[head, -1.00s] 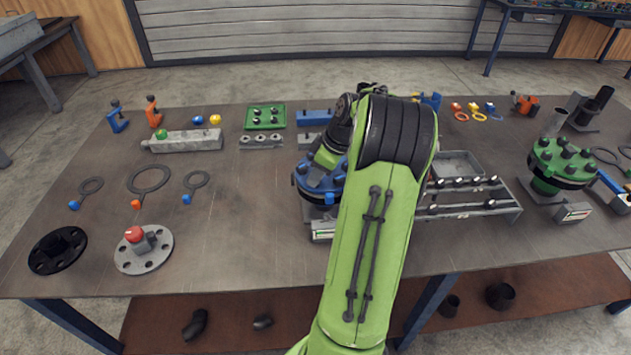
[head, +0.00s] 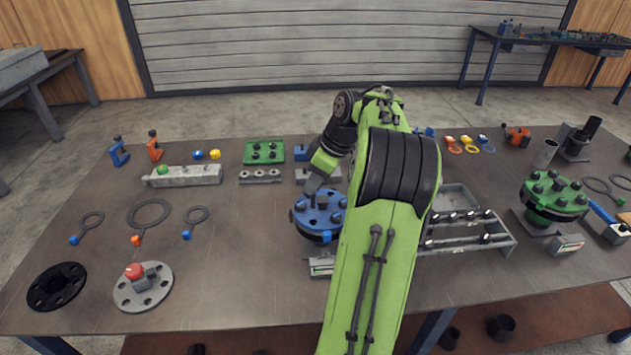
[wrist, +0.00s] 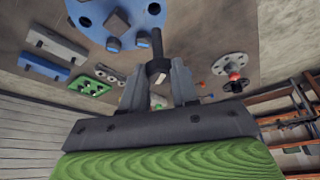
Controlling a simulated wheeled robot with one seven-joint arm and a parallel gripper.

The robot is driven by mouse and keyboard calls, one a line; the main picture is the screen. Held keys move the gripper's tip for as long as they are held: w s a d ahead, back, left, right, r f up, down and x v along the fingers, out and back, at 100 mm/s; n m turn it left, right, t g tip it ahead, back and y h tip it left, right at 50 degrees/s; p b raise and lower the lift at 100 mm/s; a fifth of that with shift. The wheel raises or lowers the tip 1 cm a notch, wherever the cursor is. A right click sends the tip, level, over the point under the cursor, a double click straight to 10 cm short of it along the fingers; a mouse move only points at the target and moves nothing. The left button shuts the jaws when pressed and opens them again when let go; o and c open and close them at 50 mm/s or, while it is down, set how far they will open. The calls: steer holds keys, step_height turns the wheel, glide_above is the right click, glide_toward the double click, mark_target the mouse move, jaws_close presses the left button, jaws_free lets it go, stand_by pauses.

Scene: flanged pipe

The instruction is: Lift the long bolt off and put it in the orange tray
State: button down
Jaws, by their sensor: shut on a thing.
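The blue flange (head: 320,222) with several bolts around its top stands at the middle of the table, partly behind my arm. It also shows at the top of the wrist view (wrist: 88,12). My gripper (wrist: 158,88) is shut on a dark long bolt (wrist: 157,62), whose shank points away from the jaws beside the flange's rim. I cannot tell whether the shank's end is still in a hole. In the head view my gripper (head: 312,188) is above the flange's back left side. I cannot make out an orange tray in either view.
A grey tray (head: 477,193) and a bolt rack (head: 470,240) lie right of my arm. A green flange (head: 553,195) stands further right.

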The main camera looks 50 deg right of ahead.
steer(key=shift+r+p, duration=2.6)
steer(key=shift+f, duration=0.1)
